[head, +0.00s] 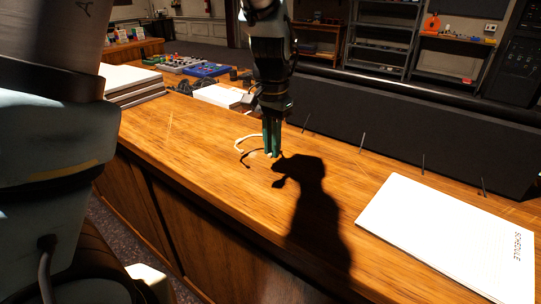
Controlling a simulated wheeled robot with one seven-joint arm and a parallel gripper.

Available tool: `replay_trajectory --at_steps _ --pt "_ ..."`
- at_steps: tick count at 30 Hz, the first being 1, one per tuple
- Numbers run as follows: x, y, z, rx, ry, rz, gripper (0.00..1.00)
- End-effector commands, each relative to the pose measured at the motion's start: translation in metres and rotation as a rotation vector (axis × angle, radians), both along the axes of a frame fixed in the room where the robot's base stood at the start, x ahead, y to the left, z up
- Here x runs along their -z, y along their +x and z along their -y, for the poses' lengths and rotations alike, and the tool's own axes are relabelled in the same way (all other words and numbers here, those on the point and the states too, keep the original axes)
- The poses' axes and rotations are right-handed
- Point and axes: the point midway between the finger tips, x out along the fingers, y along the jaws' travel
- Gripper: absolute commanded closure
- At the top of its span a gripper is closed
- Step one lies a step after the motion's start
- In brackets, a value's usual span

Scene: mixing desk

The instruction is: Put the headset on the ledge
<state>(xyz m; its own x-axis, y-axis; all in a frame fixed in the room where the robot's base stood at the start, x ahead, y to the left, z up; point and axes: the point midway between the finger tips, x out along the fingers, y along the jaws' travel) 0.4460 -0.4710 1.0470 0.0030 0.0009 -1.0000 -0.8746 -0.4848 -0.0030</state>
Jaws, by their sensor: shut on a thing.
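A thin cream curved band (243,140), which looks like the headset, is at the wooden desk's surface. Part of it is hidden by my fingers. My gripper (271,154) points straight down, its green fingers shut on this band close to the desk top. A thin dark curve beside the band may be its shadow or another part of it. A long dark raised panel (400,130) runs along the back of the desk to the right of my gripper. It may be the ledge, but I cannot tell for certain.
A white schedule pad (455,240) lies at the right front. Several thin dark pins stand before the panel. A white box (220,95), a stack of boards (130,84) and colourful gear (205,70) are at the back left. The desk's middle is clear.

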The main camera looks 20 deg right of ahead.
Motion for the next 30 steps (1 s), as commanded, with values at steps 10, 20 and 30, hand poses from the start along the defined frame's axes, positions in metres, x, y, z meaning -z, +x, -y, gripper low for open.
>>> replay_trajectory --at_steps 10,20,30 --pt "0.039 0.000 -0.001 0.000 0.002 -0.001 1.00" --pt "0.044 0.000 0.000 -0.001 0.000 0.000 1.00" --pt "0.044 0.000 0.000 0.000 0.000 0.000 0.56"
